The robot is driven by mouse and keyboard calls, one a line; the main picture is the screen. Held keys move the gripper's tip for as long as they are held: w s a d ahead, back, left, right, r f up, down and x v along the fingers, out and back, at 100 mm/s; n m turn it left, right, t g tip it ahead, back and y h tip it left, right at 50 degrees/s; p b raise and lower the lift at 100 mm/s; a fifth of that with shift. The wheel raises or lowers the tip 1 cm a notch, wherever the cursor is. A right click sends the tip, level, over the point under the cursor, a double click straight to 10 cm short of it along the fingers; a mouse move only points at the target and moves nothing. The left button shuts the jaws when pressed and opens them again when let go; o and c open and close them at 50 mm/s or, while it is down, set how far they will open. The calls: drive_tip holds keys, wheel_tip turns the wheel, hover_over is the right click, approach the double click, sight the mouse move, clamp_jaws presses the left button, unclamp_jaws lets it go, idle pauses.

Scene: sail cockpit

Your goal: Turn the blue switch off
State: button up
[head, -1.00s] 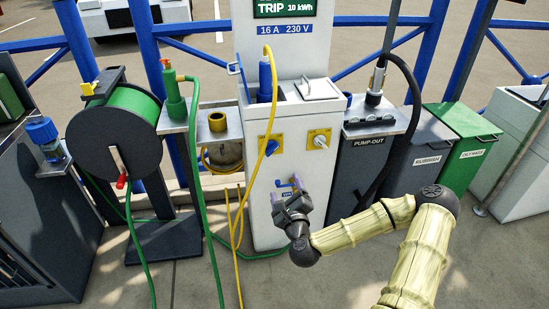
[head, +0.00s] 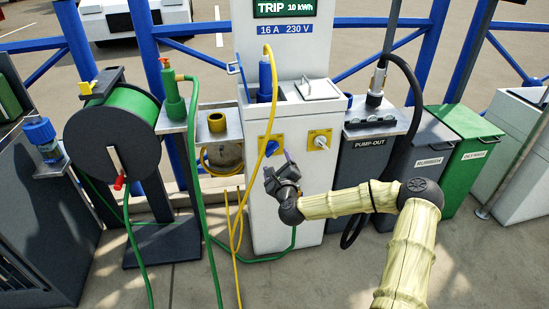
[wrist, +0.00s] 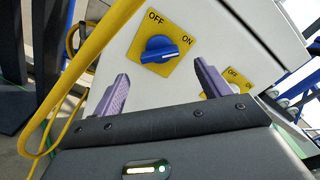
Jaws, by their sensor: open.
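The blue switch (head: 271,148) sits on a yellow plate on the front of the white pedestal, left of a second switch. In the wrist view the blue switch (wrist: 158,50) is turned with its marked end to the right, toward ON; OFF is printed at the plate's top. My gripper (head: 279,165) is just below and in front of it in the head view. In the wrist view its purple fingers (wrist: 161,73) are apart, one either side of the switch, with nothing between them. I cannot tell contact; the switch appears beyond the tips.
A pale switch (head: 320,141) on its own yellow plate is to the right, partly behind the right finger in the wrist view. A yellow cable (head: 266,120) hangs close to the blue switch's left. A green hose reel (head: 125,115) stands at left, the pump-out unit (head: 365,165) at right.

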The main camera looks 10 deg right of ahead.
sight(273, 152)
drive_tip(key=shift+w+b, duration=0.4)
drive_tip(key=shift+w, duration=2)
drive_tip(key=c, duration=1)
